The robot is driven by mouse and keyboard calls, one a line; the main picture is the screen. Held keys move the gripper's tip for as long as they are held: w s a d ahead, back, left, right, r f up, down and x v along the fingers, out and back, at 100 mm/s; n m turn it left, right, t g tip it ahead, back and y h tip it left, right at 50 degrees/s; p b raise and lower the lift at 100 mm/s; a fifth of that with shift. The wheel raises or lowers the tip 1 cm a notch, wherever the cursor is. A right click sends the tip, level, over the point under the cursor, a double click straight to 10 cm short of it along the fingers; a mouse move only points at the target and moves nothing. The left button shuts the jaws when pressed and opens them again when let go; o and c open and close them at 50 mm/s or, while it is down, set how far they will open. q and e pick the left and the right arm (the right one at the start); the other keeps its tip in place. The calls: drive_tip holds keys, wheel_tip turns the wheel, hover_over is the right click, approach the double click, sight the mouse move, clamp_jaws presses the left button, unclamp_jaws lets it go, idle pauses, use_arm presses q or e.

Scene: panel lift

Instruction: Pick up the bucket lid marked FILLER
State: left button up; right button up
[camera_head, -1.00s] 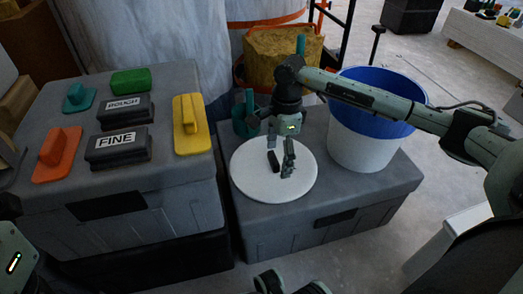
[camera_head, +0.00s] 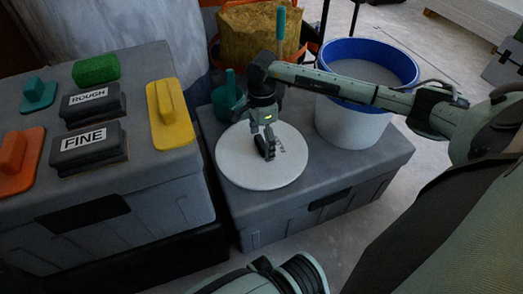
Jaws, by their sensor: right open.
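The white round bucket lid (camera_head: 236,165) lies flat on a grey storage box (camera_head: 265,222). Small dark marks show near its middle, too small to read, partly hidden by my gripper. My right gripper (camera_head: 265,150) points down over the middle of the lid, its fingers open. I cannot tell whether the fingertips touch the lid or whether a handle is between them. My left gripper is not in view; only a part of my own body shows at the bottom edge.
A white bucket with a blue rim (camera_head: 350,125) stands behind the lid to the right, beneath my right forearm. A teal tool (camera_head: 227,98) stands behind left. The left box (camera_head: 150,190) holds sanding blocks marked ROUGH (camera_head: 90,105) and FINE (camera_head: 88,148) and a yellow float (camera_head: 170,115).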

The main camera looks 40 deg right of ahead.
drive_tip(key=shift+r, duration=0.1)
drive_tip(key=shift+c, duration=0.3)
drive_tip(key=c, duration=1.2)
drive_tip(key=shift+c, duration=0.3)
drive_tip(key=shift+r, duration=0.15)
